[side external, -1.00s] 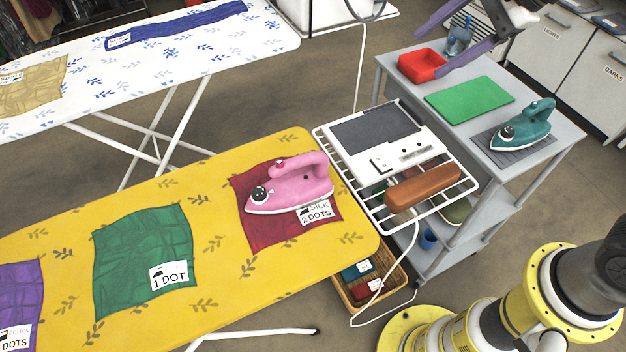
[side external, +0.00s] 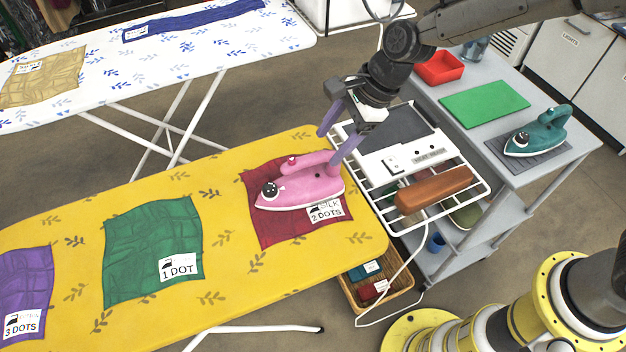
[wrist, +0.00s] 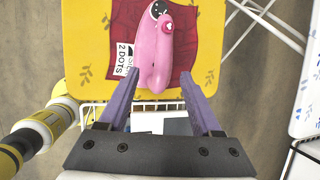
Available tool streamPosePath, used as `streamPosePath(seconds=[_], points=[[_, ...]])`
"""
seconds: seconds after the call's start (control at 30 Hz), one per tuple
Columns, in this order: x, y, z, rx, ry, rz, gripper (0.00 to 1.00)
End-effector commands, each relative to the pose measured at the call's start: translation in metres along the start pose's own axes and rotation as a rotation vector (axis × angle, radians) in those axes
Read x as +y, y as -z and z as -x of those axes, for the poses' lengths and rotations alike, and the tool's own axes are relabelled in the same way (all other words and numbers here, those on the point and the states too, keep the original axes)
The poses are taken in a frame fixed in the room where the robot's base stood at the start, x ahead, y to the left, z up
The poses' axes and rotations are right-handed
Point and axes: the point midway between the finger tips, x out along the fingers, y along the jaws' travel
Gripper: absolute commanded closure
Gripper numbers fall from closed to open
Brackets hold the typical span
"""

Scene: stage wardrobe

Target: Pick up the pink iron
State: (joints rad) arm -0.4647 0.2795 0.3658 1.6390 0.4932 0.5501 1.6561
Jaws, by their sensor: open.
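The pink iron (side external: 301,186) stands on its soleplate on a dark red cloth (side external: 259,220) labelled "SILK 2 DOTS", on the yellow ironing board (side external: 226,243). The iron also shows in the wrist view (wrist: 152,55), ahead of the fingertips. My gripper (side external: 337,140), with purple fingers, is open and empty near the iron's rear end, by the back of its handle. In the wrist view my gripper (wrist: 158,82) has its fingertips spread on either side of the iron's rear end. I cannot tell whether a finger touches it.
A white wire rack (side external: 470,205) with a control box (side external: 405,157) and a brown roll (side external: 434,189) adjoins the board's right end. A grey cart (side external: 560,165) holds a teal iron (side external: 540,133), green mat (side external: 484,104) and red tray (side external: 439,68). Green cloth (side external: 150,250) lies left.

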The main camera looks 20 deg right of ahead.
Motion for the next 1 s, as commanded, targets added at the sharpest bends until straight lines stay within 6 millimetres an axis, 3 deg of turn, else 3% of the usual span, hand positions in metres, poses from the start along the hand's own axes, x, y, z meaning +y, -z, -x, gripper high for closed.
streamPosePath(seconds=[0.23, 0.5, 0.83, 1.0], points=[[0.0, 0.0, -0.018, 0.001, -0.002, 0.0, 0.34], [-0.003, -0.001, -0.055, 0.001, -0.001, 0.0, 0.34], [-0.003, -0.001, -0.061, 0.001, 0.0, 0.001, 0.34], [-0.003, -0.001, -0.061, 0.001, 0.0, 0.001, 0.63]])
